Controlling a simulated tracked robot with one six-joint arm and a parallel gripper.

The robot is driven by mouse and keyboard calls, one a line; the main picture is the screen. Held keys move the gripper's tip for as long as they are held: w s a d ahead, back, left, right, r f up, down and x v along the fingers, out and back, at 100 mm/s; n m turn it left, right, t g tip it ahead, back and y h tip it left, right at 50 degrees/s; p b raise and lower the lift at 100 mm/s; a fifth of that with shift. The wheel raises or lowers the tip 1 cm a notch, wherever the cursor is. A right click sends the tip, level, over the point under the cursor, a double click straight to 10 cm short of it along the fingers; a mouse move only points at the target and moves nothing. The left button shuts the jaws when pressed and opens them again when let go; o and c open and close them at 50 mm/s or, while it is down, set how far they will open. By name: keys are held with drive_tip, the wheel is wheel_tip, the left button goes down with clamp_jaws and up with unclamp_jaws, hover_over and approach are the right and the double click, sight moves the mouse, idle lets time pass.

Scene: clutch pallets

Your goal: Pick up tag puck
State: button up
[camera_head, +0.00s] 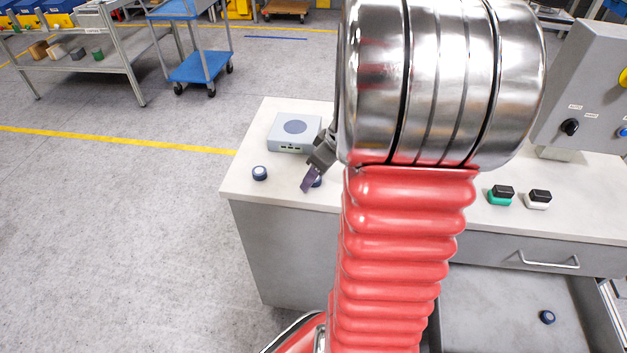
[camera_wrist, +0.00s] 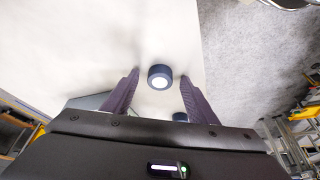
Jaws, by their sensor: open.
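A dark blue puck with a pale round top (camera_wrist: 160,77) lies on the white worktop, between the fingertips of my gripper (camera_wrist: 160,75) in the wrist view, apart from both fingers. A second dark blue puck (camera_wrist: 180,117) shows lower down, partly hidden by my gripper body. In the head view, one puck (camera_head: 260,173) lies near the left edge of the worktop (camera_head: 275,192). Another puck (camera_head: 318,182) is mostly hidden behind my gripper (camera_head: 308,182). My gripper is open and empty, pointing down over the worktop. I cannot tell which puck is the tag puck.
A grey box with a round pad (camera_head: 295,132) stands behind the pucks. A green-and-black block (camera_head: 501,195) and a white-and-black block (camera_head: 538,199) sit on the right. A further puck (camera_head: 547,317) lies in the open drawer (camera_head: 500,310). A control panel (camera_head: 585,95) stands at right.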

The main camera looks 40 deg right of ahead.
drive_tip(key=shift+c, duration=0.5)
drive_tip(key=c, duration=1)
drive_tip(key=shift+r, duration=0.1)
wheel_tip(320, 180, up, 10)
drive_tip(key=shift+f, duration=0.1)
idle(0.4)
